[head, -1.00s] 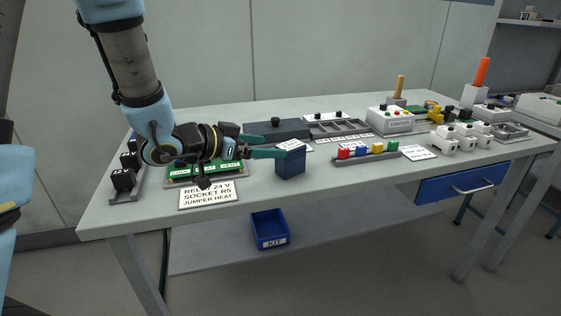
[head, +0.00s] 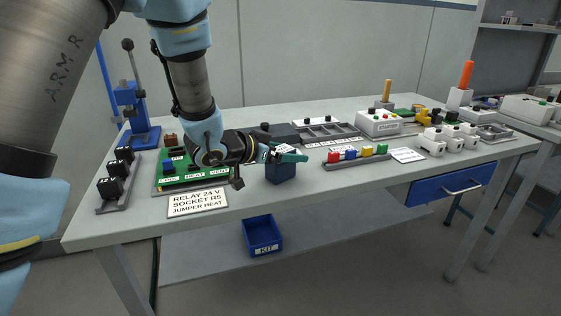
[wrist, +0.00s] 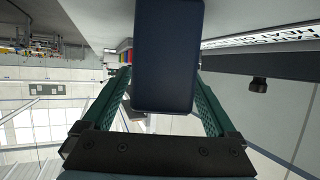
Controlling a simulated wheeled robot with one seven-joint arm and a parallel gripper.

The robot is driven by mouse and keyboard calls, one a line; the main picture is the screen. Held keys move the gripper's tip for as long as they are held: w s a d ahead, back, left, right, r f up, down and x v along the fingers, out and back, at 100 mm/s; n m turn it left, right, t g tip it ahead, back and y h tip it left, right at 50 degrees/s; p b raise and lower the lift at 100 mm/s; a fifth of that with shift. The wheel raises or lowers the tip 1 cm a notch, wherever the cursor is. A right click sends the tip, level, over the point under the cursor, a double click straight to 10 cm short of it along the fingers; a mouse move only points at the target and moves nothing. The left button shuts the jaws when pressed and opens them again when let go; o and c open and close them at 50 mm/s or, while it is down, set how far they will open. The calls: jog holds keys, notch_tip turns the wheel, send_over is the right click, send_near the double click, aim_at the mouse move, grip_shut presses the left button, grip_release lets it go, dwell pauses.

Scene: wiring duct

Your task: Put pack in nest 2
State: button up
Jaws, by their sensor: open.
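The dark blue block, which looks like the pack (head: 281,173), stands upright near the table's front edge in the head view. My gripper (head: 291,153) is open and level, with its green fingers at the block's upper part. In the wrist view the block (wrist: 168,60) lies between the two fingers (wrist: 160,90), close to both; I cannot tell whether either touches it. A grey tray with several compartments (head: 341,134), perhaps the nests, lies farther back with a label strip in front. Its nest numbers are not readable.
A green relay board (head: 196,183) and a black-block rack (head: 117,198) are at left. A dark box (head: 283,130) stands behind my gripper. A rail of coloured blocks (head: 357,161) lies to the right. A starter box (head: 380,123) stands beyond the tray.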

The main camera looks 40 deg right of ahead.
jog(key=shift+d+f, duration=0.2)
jog(key=shift+d, duration=0.15)
jog(key=shift+c, duration=0.2)
grip_shut()
dwell(0.4)
